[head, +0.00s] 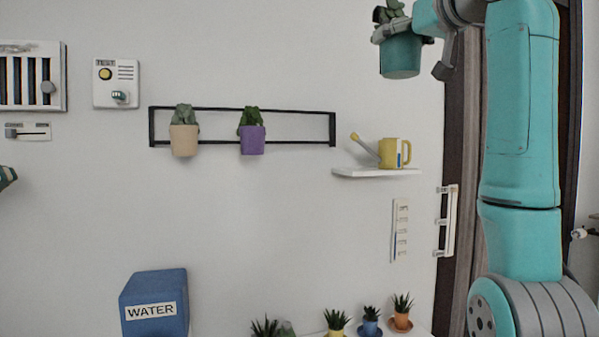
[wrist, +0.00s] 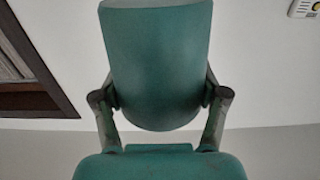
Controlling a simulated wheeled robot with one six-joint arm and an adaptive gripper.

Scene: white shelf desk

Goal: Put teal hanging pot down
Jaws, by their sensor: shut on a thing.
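The teal hanging pot (head: 401,58) is held in the air at the top of the head view, with a green plant in it. In the wrist view the pot (wrist: 157,65) fills the middle, between the two fingers. My gripper (head: 408,36) is shut on the pot; the fingers (wrist: 160,105) touch it on both sides. A black wall rail (head: 290,109) carries a beige pot (head: 184,140) and a purple pot (head: 252,140), both with plants. The right part of the rail is empty. The held pot is above and to the right of the rail.
A small white shelf (head: 375,172) with a yellow watering can (head: 391,153) is below the held pot. A blue WATER box (head: 155,303) stands lower left. Several small potted plants (head: 371,327) stand along the bottom. A white panel (head: 117,84) is left of the rail.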

